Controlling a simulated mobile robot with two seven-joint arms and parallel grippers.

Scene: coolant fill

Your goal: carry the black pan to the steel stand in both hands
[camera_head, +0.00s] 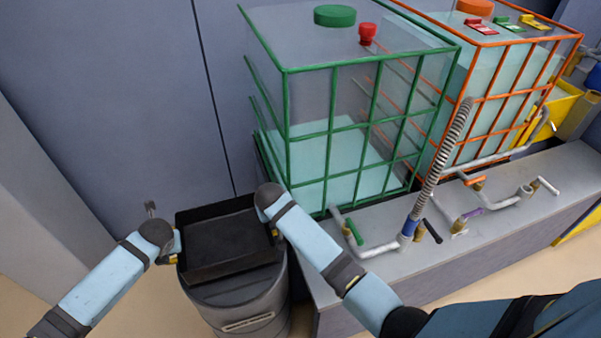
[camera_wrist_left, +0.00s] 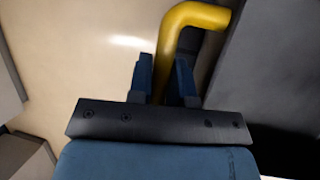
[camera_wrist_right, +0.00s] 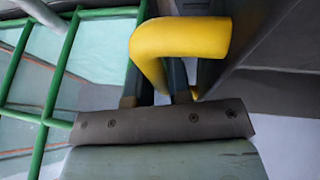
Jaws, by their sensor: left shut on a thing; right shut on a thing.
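The black pan (camera_head: 228,240), an open shallow tray, appears in the head view above a round dark grey drum. I cannot tell whether it touches the drum. My left gripper (camera_head: 173,252) is at the pan's left side, shut on a yellow handle (camera_wrist_left: 192,20). My right gripper (camera_head: 273,234) is at its right side, shut on another yellow handle (camera_wrist_right: 180,42). My right forearm covers part of the pan's right edge. I cannot make out a separate steel stand in these views.
The grey drum (camera_head: 245,305) has a pale label. To the right, a long grey bench (camera_head: 455,225) carries a green-framed tank (camera_head: 335,120), an orange-framed tank (camera_head: 490,90), pipes and a coiled hose (camera_head: 445,155). A grey wall (camera_head: 110,90) stands behind. Beige floor (camera_head: 140,305) is clear at left.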

